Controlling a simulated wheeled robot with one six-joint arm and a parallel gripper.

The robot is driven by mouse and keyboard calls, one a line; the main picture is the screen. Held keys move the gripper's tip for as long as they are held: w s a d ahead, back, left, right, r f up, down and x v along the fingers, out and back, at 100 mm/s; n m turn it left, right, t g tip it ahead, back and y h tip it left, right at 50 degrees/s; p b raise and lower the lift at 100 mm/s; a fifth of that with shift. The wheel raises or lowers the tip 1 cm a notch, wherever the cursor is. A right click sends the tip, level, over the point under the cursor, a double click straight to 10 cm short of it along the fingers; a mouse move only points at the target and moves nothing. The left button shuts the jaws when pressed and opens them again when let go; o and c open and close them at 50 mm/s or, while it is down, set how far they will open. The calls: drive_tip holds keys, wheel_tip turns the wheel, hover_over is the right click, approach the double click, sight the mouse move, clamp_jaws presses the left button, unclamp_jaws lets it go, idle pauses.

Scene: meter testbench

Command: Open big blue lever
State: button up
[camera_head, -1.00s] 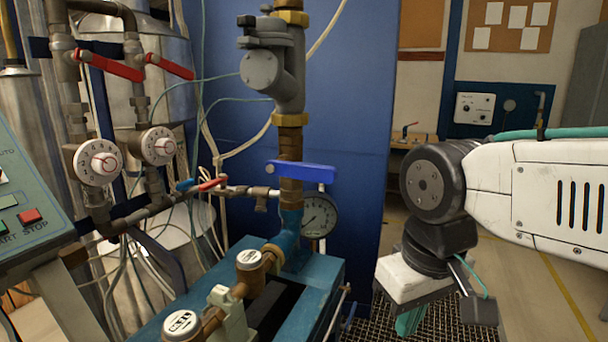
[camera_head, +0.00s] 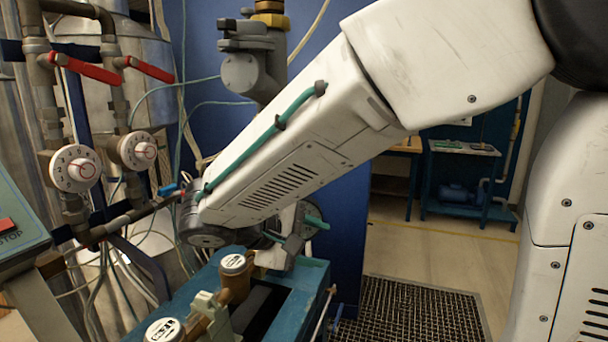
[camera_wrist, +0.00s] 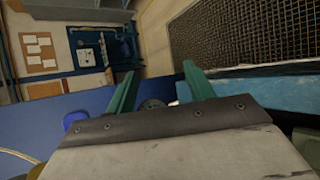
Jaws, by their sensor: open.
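The big blue lever (camera_wrist: 75,120) shows in the wrist view as a rounded blue end left of my gripper, at the edge of my gripper's body. In the head view my arm hides this lever and the pipe it sits on. My gripper (camera_wrist: 160,78) has its two green fingers spread apart with nothing between them. In the head view the gripper (camera_head: 300,240) is partly visible below my forearm, in front of the blue panel. The lever is outside the fingers, and contact cannot be seen.
A pressure gauge (camera_wrist: 152,103) shows between the finger bases. The blue-green bench (camera_head: 300,285) with brass meters (camera_head: 235,265) lies below my arm. Red levers (camera_head: 85,68) and white dials (camera_head: 75,168) stand at left. A floor grating (camera_head: 420,310) lies at right.

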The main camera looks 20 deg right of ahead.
drive_tip(key=w+a+r+m+t+h, duration=0.2)
drive_tip(key=w+a+r+t+h, duration=0.25)
drive_tip(key=w+r, duration=0.45)
drive_tip(key=x, duration=0.8)
drive_tip(key=shift+d+r+t, duration=0.25)
drive_tip(key=shift+r+t, duration=0.1)
drive_tip(key=shift+r, duration=0.05)
drive_tip(key=shift+h, duration=0.25)
clamp_jaws()
drive_tip(key=shift+d, duration=0.1)
